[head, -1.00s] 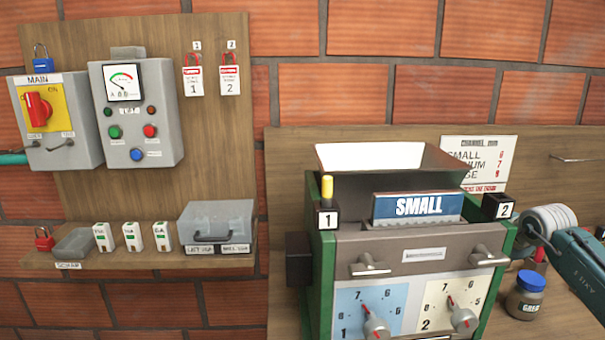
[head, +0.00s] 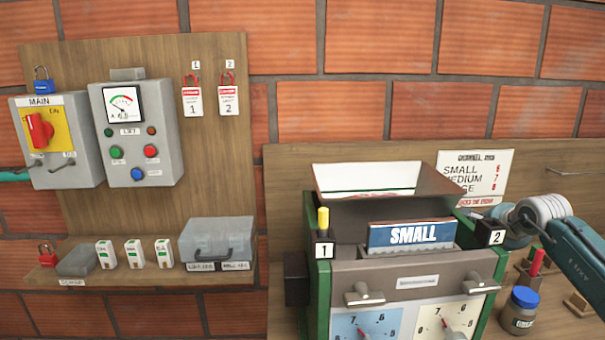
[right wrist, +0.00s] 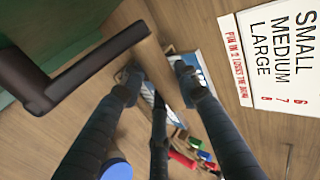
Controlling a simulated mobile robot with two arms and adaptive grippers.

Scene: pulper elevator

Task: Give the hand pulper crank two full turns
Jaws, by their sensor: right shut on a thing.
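The hand pulper (head: 320,270) is a green-sided machine with a hopper (head: 335,180) on top and a blue SMALL sign (head: 410,234). Its dark crank arm (right wrist: 95,68) shows at the left of the right wrist view, with a brownish handle (right wrist: 160,62) at its end. In the head view my right gripper (head: 515,228) is beside the pulper's right rear corner, partly hidden; the crank is hidden there. My left gripper is not in view.
A blue-lidded jar (head: 521,312) and a red-topped item (head: 537,262) stand right of the pulper. A channel sign (head: 474,176) hangs behind it. The control box (head: 137,135), main switch box (head: 58,140) and shelf (head: 150,270) are at left.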

